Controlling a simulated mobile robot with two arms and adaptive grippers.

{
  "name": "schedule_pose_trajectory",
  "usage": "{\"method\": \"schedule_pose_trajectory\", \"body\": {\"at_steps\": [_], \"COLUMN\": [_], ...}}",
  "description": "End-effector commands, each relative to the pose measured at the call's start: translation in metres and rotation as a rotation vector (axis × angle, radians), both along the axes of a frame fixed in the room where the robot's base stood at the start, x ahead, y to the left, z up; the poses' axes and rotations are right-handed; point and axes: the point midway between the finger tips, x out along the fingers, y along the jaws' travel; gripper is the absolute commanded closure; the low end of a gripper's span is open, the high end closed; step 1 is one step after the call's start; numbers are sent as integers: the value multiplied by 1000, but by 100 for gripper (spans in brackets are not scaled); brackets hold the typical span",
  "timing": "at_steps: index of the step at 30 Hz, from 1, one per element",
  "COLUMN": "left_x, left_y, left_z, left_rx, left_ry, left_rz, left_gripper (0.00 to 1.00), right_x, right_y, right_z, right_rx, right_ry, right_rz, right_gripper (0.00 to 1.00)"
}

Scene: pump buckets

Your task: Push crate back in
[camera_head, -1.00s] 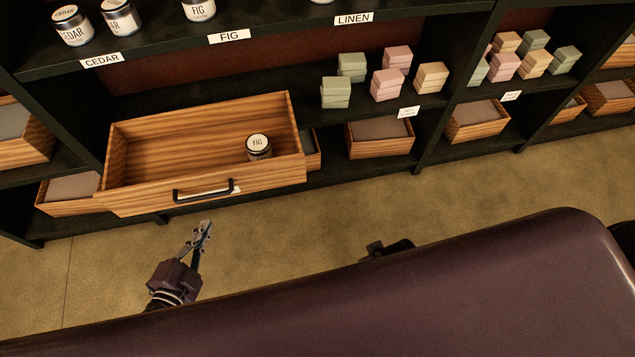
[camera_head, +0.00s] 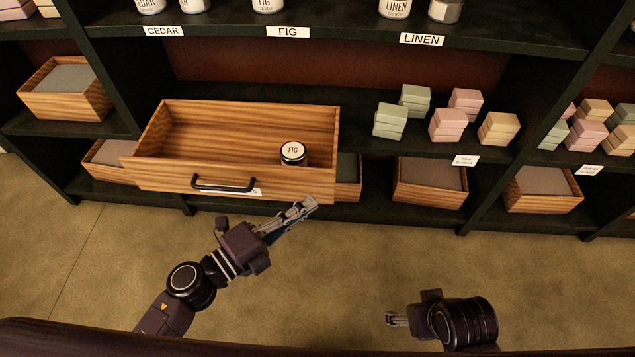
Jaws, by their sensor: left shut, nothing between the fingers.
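The wooden crate (camera_head: 160,174) juts out from the middle shelf, its front with a black handle (camera_head: 224,186) facing me. One jar labelled FIG (camera_head: 293,154) stands inside it, toward the right. My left gripper (camera_head: 305,207) is shut and empty, its fingers pointing up and right just below the crate's front right corner. I cannot tell whether it touches the crate. My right gripper (camera_head: 392,320) is at the lower right, well away from the crate, its fingers pointing left; whether it is open is unclear.
Smaller wooden boxes (camera_head: 430,198) sit on the bottom shelf beside and below the crate. Stacked soap blocks (camera_head: 449,125) stand on the shelf to its right. Jars (camera_head: 395,9) line the upper shelf. The tan floor (camera_head: 340,270) in front is clear.

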Motion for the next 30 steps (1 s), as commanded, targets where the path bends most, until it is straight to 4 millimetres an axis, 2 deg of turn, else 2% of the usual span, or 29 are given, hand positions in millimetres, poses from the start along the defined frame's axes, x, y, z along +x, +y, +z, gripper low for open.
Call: {"method": "schedule_pose_trajectory", "body": {"at_steps": [4,12,19,30], "left_x": [23,54,60,63], "left_y": [-23,-22,-22,-22], "left_z": [2,-1,0,0], "left_rx": [-2,1,-1,-1], "left_ry": [-3,-1,1,1], "left_rz": [0,0,0,1], "left_gripper": [100,100,100,100], "right_x": [1,0,1,0], "right_y": [0,1,1,0], "right_z": [-5,3,9,8], "right_rx": [1,2,2,2], "right_ry": [2,-4,-13,-7], "right_rz": [0,-1,-1,-2], "right_gripper": [34,34,34,34]}}
